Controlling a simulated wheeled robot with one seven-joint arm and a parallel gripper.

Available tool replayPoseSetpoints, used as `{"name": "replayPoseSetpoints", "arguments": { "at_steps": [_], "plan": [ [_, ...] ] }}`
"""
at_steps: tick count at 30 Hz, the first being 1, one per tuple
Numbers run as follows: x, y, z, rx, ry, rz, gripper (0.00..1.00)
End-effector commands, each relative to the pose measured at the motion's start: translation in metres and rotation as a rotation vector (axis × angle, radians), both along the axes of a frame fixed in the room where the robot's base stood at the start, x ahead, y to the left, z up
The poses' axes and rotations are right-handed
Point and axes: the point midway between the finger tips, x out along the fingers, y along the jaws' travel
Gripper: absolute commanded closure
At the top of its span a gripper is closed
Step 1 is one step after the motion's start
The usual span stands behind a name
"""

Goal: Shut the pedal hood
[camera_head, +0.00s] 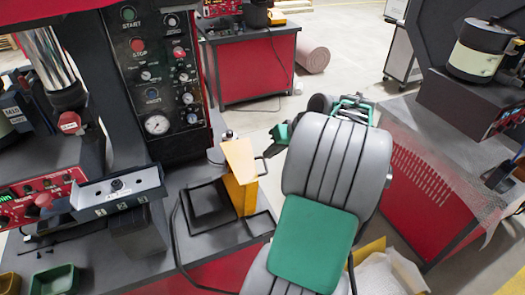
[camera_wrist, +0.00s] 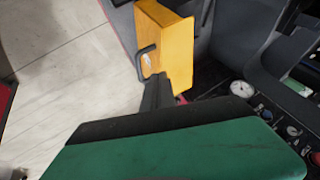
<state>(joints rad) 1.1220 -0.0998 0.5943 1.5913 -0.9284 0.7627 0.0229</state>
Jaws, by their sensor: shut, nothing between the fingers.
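The yellow pedal hood (camera_head: 240,192) stands raised at the right side of a dark, flat pedal frame (camera_head: 205,222) on the grey bench top. A dark bar handle (camera_head: 266,166) is on its right face. In the wrist view the hood (camera_wrist: 172,45) is at the top middle and its handle (camera_wrist: 143,62) is on the left face. My gripper (camera_wrist: 158,84) is shut and empty, its dark fingertips close to the handle's lower end. I cannot tell if they touch. In the head view my gripper (camera_head: 272,150) shows just above and right of the handle.
A black control panel (camera_head: 158,80) with buttons and a gauge rises behind left of the hood. A grey slotted box (camera_head: 118,190) stands to the left. A cable (camera_head: 176,235) runs along the pedal frame. Open floor (camera_head: 262,118) lies behind, and a red-sided bench (camera_head: 420,175) at right.

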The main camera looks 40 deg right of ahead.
Motion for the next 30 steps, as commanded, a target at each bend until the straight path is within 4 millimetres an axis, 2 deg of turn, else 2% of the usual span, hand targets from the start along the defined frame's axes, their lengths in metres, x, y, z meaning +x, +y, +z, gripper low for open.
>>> {"name": "replayPoseSetpoints", "arguments": {
  "at_steps": [1, 4, 8, 18, 21, 30],
  "plan": [
    [-0.008, -0.016, 0.005, 0.012, -0.019, -0.021, 1.00],
    [-0.013, -0.027, 0.003, 0.023, -0.041, -0.030, 1.00],
    [-0.005, -0.023, -0.007, 0.025, -0.042, -0.026, 1.00],
    [0.033, -0.008, -0.058, 0.022, -0.040, -0.026, 1.00],
    [0.041, -0.005, -0.068, 0.021, -0.041, -0.025, 1.00],
    [0.044, -0.004, -0.074, 0.019, -0.041, -0.028, 1.00]
  ]
}}
